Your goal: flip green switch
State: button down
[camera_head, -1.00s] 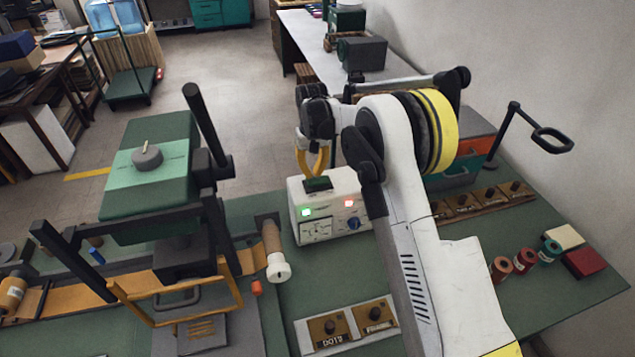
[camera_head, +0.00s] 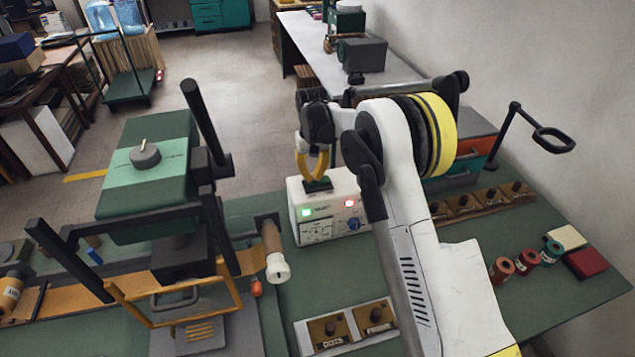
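A white control box (camera_head: 318,229) stands on the green bench, right of the press. Its front has a lit green switch (camera_head: 306,212) at the left, a lit red one (camera_head: 350,203) at the right and a blue knob (camera_head: 353,225) below the red one. My gripper (camera_head: 316,181) points down at the top of the box, with its yellow fingers around or just above a dark piece (camera_head: 317,185) there. I cannot tell whether the fingers touch that piece or how far apart their tips are. The green switch is below and left of the fingers, apart from them.
A green and black press (camera_head: 150,180) stands at the left, with a white-ended roller (camera_head: 277,267) between it and the box. Knob plates (camera_head: 350,325) lie in front. Several spools (camera_head: 527,261) and a red block (camera_head: 586,263) lie at the right.

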jog(key=shift+f+b, duration=0.3)
jog(key=shift+f, duration=0.15)
jog(key=shift+r, duration=0.15)
jog(key=shift+r+p, duration=1.45)
jog(key=shift+r, duration=1.95)
